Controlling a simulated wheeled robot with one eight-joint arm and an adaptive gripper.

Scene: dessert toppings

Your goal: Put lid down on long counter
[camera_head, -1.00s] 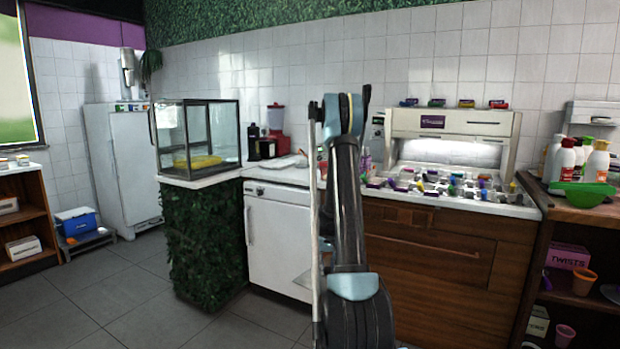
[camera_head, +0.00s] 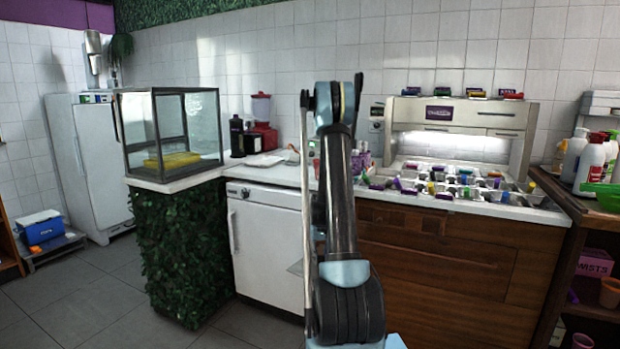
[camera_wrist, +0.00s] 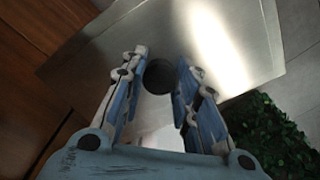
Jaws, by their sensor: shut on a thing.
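A flat, shiny metal lid (camera_wrist: 95,65) with a round dark knob (camera_wrist: 159,76) fills much of the wrist view. My gripper (camera_wrist: 164,72) is shut on the knob, with one finger on each side of it. My arm hides the rest, and the gripper too. The long white counter (camera_head: 278,173) runs along the back wall, over the white cabinet and the brown wooden drawers.
A glass case (camera_head: 171,135) stands on the counter's left part. A red blender (camera_head: 262,120) and a dark machine are beside it. Topping bins and a lit white unit (camera_head: 460,120) crowd the right part. Bare counter shows only near the front edge, left of my arm.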

